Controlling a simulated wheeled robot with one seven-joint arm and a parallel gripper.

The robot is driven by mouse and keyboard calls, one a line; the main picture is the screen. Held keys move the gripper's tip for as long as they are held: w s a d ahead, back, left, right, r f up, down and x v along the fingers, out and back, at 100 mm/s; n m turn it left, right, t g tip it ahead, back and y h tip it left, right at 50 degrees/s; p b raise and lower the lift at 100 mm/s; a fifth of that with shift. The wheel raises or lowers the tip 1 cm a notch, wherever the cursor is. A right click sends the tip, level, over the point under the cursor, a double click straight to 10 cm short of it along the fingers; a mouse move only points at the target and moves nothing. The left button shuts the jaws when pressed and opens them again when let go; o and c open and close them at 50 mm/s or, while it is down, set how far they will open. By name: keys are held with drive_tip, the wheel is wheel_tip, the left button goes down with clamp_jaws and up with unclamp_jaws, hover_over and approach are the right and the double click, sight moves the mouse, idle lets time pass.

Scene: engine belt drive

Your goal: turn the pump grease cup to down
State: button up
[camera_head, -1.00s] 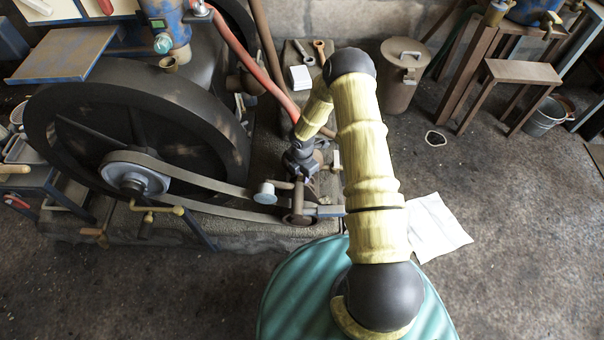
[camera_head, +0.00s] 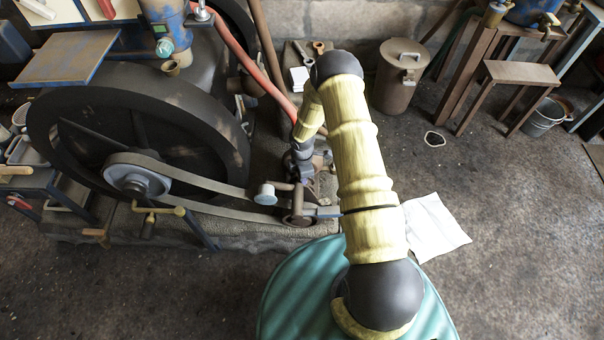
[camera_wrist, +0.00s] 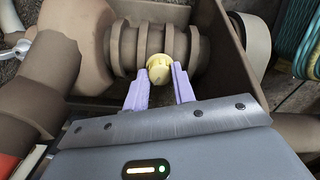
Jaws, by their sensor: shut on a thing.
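The pump grease cup (camera_wrist: 158,67), a small round yellow cap, sits against the brown ribbed pump body (camera_wrist: 122,50) in the wrist view. My gripper (camera_wrist: 161,80) has its two lavender fingers on either side of the cup, closed on it. The cup's lower part and the exact contact are hard to make out. In the head view my gripper (camera_head: 304,172) is low among the pump parts beside the belt drive. The cup is hidden there.
A large dark flywheel (camera_head: 80,110) and a belt (camera_head: 215,190) lie left of my gripper. A red pipe (camera_head: 240,55) runs down close behind my arm. A brown lidded can (camera_head: 398,85) and a white paper sheet (camera_head: 432,228) are on the floor to the right.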

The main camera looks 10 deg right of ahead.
drive_tip(key=m, duration=0.4)
drive_tip(key=shift+m+p, duration=0.3)
drive_tip(key=shift+p, duration=0.05)
drive_tip(key=m, duration=0.3)
drive_tip(key=shift+m+p, duration=0.3)
drive_tip(key=shift+m, duration=0.1)
drive_tip(key=m, duration=0.8)
drive_tip(key=shift+p, duration=0.4)
drive_tip(key=m, duration=1.1)
drive_tip(key=shift+p, duration=0.35)
drive_tip(key=shift+m, duration=1.6)
